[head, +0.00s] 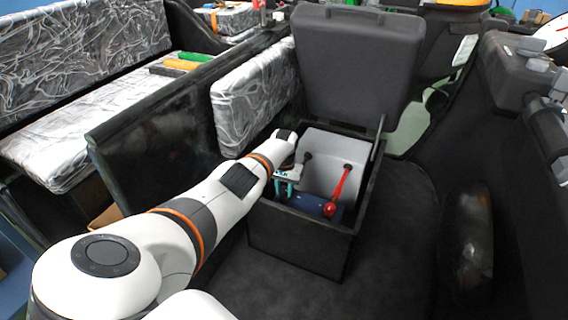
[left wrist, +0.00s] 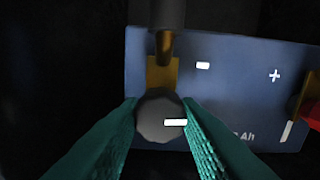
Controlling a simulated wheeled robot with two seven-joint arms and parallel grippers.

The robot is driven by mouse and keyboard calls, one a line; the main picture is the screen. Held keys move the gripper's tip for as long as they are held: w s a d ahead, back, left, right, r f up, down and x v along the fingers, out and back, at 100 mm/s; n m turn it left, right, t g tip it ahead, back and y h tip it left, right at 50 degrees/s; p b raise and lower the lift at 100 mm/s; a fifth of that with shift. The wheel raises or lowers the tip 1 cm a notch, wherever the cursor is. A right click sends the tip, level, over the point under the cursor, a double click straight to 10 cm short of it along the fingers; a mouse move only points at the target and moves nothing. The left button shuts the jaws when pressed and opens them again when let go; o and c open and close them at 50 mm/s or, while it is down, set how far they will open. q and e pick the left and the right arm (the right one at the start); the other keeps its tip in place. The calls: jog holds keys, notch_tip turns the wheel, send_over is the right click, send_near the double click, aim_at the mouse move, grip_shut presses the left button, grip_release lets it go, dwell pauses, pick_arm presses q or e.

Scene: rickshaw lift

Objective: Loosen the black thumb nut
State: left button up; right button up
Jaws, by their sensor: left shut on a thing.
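The black thumb nut (left wrist: 160,117) shows dark grey with a white minus mark, at the minus end of a blue battery (left wrist: 225,75). My left gripper (left wrist: 160,125) has its teal fingers shut on the nut, one on each side. A brass terminal piece (left wrist: 162,72) runs from the nut up to a dark cable end. In the head view the battery (head: 306,203) sits low in an open black box, and my left gripper (head: 284,188) reaches down into it. The nut is hidden there. My right gripper is not in view.
The black box (head: 295,245) has its lid (head: 355,70) raised behind it. A red cable with a red knob (head: 329,209) is at the battery's plus side. Foil-covered seats (head: 85,115) and a black panel (head: 160,130) stand to the left. Dark floor (head: 395,250) lies clear right of the box.

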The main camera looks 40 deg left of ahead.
pick_arm(q)
jog(key=n, duration=0.3)
jog(key=shift+n, duration=0.3)
jog(key=shift+r+n+p, duration=0.1)
jog(key=shift+n+p, duration=0.2)
jog(key=shift+n, duration=1.5)
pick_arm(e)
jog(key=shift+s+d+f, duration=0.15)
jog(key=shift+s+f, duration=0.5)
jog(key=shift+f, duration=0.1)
pick_arm(q)
jog(key=o, duration=1)
